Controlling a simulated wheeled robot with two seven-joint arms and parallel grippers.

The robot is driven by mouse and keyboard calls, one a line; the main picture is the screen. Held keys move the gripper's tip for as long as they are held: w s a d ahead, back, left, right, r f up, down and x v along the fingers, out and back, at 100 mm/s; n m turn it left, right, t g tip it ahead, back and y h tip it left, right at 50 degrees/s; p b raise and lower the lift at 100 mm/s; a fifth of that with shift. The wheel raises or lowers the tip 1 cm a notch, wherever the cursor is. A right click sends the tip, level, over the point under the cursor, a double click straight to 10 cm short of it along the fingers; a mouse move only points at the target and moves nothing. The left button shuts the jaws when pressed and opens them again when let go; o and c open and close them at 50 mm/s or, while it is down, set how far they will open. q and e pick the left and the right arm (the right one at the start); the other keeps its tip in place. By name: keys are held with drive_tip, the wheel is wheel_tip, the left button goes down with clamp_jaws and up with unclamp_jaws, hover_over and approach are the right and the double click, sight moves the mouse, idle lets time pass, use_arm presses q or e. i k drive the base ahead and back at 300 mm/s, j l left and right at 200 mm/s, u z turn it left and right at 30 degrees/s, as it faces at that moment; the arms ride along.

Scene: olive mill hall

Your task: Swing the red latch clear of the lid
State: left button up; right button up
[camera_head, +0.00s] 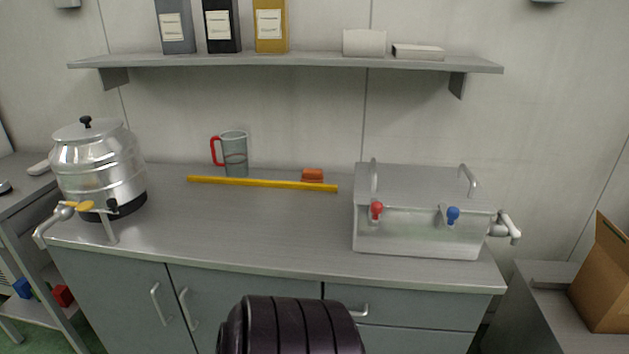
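A blue latch (452,215) sits on the same wall farther right. The lid lies flat on the box and has two upright metal handles. Whether the red latch overlaps the lid edge is too small to tell. Neither of my grippers is in view.
A grey spout (504,228) sticks out at the box's right side. The counter (240,230) before the box is clear. A shelf (290,61) hangs above.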

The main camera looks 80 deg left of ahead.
sight(376, 207)
drive_tip(key=u, duration=2.1)
drive_tip(key=i+j+u, duration=0.25)
drive_tip(key=k+j, duration=0.05)
drive_tip(key=j, duration=0.05)
